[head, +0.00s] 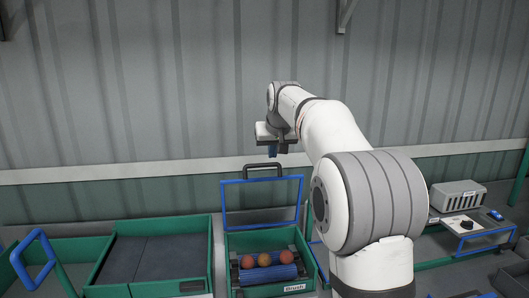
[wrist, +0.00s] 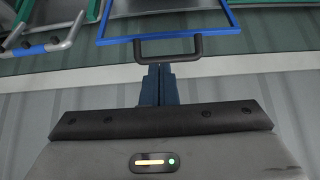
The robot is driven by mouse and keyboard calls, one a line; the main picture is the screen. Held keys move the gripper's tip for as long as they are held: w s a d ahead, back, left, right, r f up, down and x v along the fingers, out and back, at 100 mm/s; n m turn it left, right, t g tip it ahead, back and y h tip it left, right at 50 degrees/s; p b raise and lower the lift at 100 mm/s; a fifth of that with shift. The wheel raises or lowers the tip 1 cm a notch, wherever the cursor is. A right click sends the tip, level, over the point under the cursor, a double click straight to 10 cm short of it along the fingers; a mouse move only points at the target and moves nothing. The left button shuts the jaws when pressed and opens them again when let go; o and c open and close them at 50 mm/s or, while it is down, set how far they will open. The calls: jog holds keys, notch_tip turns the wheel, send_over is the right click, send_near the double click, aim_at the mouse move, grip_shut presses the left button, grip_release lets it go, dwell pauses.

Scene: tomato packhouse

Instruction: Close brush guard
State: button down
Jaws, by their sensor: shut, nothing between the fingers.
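The brush guard (head: 223,205) is a blue-framed clear panel standing raised, about upright, at the back of the brush unit (head: 270,291). A dark handle (head: 263,166) sits on its top edge. In the wrist view the guard's blue frame (wrist: 232,18) and its handle (wrist: 168,37) show at the top. My gripper (head: 273,157) is above the guard, near the handle in the head view. In the wrist view its blue fingers (wrist: 155,70) are together and empty, their tips close to the handle. I cannot tell whether they touch it.
Several tomatoes (head: 264,259) lie on the blue brush roller (head: 268,274) in the open unit. Green-sided conveyor trays (head: 150,255) stand to the left, with a blue-framed handle (head: 33,258). The corrugated wall is behind.

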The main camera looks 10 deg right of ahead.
jog(key=w+r+t+p, duration=0.1)
jog(key=w+r, duration=0.1)
jog(key=w, duration=0.7)
jog(key=w+p+x, duration=0.1)
jog(key=p+x, duration=0.3)
jog(key=x, duration=0.6)
jog(key=s, duration=0.3)
jog(key=s+f, duration=0.1)
jog(key=shift+s+d+b, duration=0.2)
jog(key=shift+d+b, duration=0.05)
jog(key=shift+b, duration=0.1)
jog(key=shift+d, duration=0.15)
jog(key=shift+s+b, duration=0.1)
jog(key=shift+b, duration=0.25)
